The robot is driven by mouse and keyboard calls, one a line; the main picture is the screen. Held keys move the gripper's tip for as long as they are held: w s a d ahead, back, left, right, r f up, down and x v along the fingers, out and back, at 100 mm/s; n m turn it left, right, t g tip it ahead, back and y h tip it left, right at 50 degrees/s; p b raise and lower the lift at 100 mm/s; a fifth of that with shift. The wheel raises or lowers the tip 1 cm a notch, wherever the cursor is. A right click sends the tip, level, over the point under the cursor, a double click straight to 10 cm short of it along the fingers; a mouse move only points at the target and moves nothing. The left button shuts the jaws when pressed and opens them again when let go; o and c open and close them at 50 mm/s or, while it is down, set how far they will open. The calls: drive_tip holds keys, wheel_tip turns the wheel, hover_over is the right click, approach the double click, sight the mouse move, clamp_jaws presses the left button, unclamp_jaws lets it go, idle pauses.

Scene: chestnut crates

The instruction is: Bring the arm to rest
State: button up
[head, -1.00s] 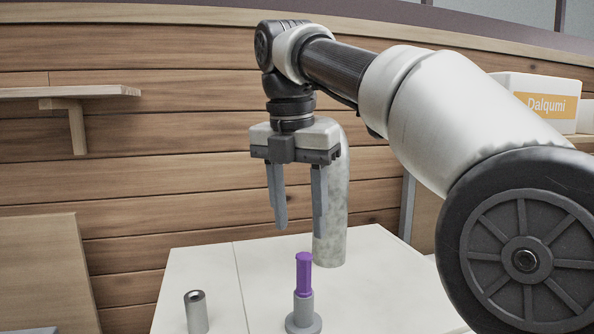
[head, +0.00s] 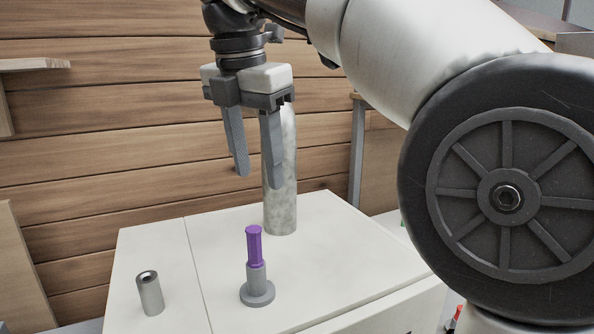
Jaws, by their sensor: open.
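My gripper (head: 258,180) hangs in the upper middle of the head view with its two fingers apart and nothing between them. It points down, above the white tabletop (head: 330,265). A purple peg (head: 254,246) stands upright in a grey stand (head: 257,287) with a round base, below the gripper and clear of it. A grey hollow cylinder (head: 150,294) stands at the left of the tabletop. A tall mottled pale column (head: 281,190) stands behind the gripper, and its upper part is hidden by the gripper.
A plank wall (head: 110,150) runs behind the table. A wooden shelf (head: 35,65) juts out at the upper left. A wooden panel (head: 22,270) stands at the lower left. The tabletop between the cylinder and the stand is bare.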

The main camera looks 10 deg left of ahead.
drive_tip(key=s+d+f+m+t, duration=0.1)
drive_tip(key=s+d+f+m, duration=0.25)
drive_tip(key=d+m, duration=0.35)
drive_tip(key=s+d+f+m+t, duration=0.1)
drive_tip(key=s+d+f+m, duration=0.1)
drive_tip(key=d+f+m, duration=0.4)
drive_tip(key=s+d+f+m+t, duration=0.1)
drive_tip(key=s+d+f+m, duration=0.8)
drive_tip(key=m, duration=0.7)
drive_tip(key=d+f, duration=0.2)
drive_tip(key=d, duration=0.1)
drive_tip(key=shift+f+m+y, duration=0.3)
drive_tip(key=shift+f, duration=0.05)
drive_tip(key=shift+d, duration=0.1)
